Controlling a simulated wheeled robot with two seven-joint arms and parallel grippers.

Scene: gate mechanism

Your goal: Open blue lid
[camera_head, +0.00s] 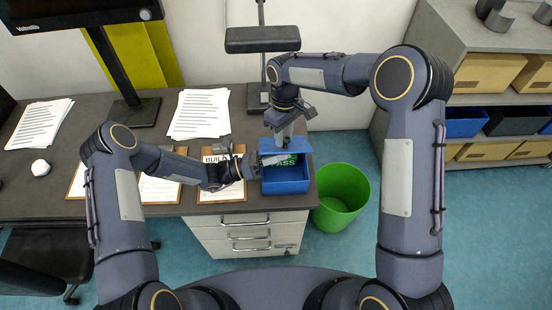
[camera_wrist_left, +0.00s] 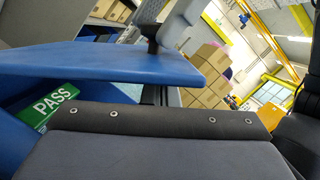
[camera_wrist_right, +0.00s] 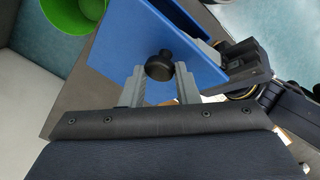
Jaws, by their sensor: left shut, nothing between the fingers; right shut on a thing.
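The blue box (camera_head: 286,188) stands at the right end of the desk. Its blue lid (camera_head: 298,146) is raised, with a gap between lid and box; the lid also shows above the box in the left wrist view (camera_wrist_left: 110,62). A green PASS sign (camera_wrist_left: 48,106) is visible inside. My right gripper (camera_head: 284,138) is above the lid, its fingers on either side of the black knob (camera_wrist_right: 159,66) and shut on it. My left gripper (camera_head: 257,165) is shut and empty at the box's left side, close to the lid's edge. Its fingertips are mostly hidden.
A green bin (camera_head: 342,195) stands on the floor right of the desk. Clipboards and papers (camera_head: 200,113) lie left of the box. A lamp-like stand (camera_head: 262,40) rises behind it. Drawers (camera_head: 248,233) are below. A shelf (camera_head: 500,95) with boxes stands at the right.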

